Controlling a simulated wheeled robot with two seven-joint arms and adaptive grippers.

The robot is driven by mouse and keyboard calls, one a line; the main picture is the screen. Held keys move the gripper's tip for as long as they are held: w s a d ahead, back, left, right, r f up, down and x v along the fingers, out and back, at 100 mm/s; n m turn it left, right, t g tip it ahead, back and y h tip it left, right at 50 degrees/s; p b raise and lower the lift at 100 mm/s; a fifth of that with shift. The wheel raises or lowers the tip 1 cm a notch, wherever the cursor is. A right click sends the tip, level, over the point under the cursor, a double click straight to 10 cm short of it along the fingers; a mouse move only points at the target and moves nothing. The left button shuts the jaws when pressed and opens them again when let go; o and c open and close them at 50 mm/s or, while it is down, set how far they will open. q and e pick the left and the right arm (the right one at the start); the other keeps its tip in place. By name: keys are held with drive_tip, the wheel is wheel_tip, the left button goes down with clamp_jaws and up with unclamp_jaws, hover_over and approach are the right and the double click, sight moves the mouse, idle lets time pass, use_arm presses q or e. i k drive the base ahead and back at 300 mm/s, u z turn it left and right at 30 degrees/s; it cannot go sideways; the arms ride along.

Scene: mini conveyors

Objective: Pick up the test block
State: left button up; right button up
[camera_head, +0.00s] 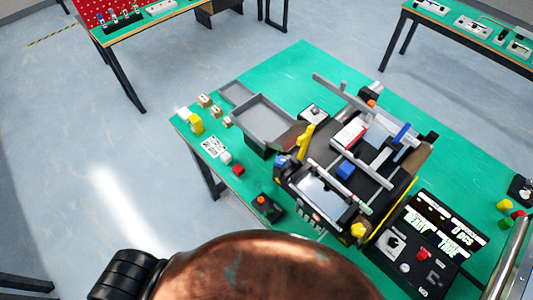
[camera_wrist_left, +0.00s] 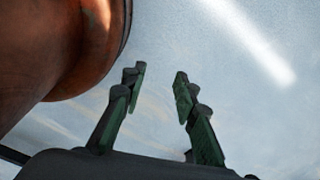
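Several small blocks lie along the left edge of the green table in the head view; I cannot tell which one is the test block. A yellow block (camera_head: 196,124) stands by a white block (camera_head: 183,113), and beige boxes (camera_head: 204,100) sit beside them. A red block (camera_head: 238,170) and a whitish block (camera_head: 226,158) lie nearer, by a printed code card (camera_head: 213,147). A blue block (camera_head: 345,169) is on the mini conveyor (camera_head: 318,158). My left gripper (camera_wrist_left: 160,82) is open and empty above the floor in the left wrist view. My right gripper is not seen.
A grey tray (camera_head: 264,117) stands behind the small blocks. A red-topped button box (camera_head: 266,207) is at the table's near edge. A control panel (camera_head: 422,247) lies at the right. My copper-coloured arm covers the bottom middle. The floor at the left is clear.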

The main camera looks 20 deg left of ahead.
sight(225, 158)
drive_tip(key=z, duration=1.95)
drive_tip(key=k, duration=1.8)
drive_tip(key=u, duration=2.6)
